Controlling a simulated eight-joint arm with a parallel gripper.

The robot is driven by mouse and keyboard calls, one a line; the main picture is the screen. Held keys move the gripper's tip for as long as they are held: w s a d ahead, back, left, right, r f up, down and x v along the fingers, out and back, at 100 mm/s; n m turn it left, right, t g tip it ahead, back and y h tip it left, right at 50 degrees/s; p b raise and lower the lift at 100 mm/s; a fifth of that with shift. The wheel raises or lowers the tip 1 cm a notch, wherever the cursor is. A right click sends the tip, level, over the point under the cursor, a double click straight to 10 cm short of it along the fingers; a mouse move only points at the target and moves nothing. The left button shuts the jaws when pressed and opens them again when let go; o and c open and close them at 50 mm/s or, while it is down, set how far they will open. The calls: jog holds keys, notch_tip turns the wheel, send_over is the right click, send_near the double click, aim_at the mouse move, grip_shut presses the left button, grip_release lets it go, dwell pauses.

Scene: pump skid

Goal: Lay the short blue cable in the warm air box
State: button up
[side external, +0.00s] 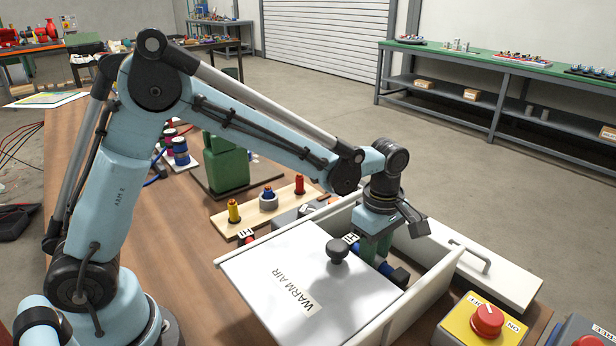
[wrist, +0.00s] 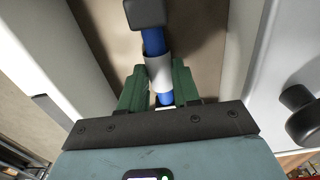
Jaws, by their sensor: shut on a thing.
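The warm air box (side external: 425,298) is white, and its lid (side external: 285,268), labelled WARM AIR and with a black knob (side external: 338,250), covers the left part. The right part of the box is open. My gripper (side external: 376,246) points down into this opening. In the wrist view its green fingers (wrist: 158,88) are shut on the short blue cable (wrist: 153,42) at a pale grey sleeve. One black end of the cable shows beyond the fingers; the other end is hidden by my gripper. The cable is between the box walls; I cannot tell whether it touches the floor.
The lid's knob (wrist: 302,120) is close to my gripper's right in the wrist view. A white panel with a grey handle (side external: 470,252) lies right of the box. A yellow box with a red button (side external: 487,320) stands in front. A wooden strip with coloured plugs (side external: 268,205) lies behind.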

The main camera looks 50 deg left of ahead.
jog(key=o, duration=1)
notch_tip(320, 180, up, 12)
dwell(0.4)
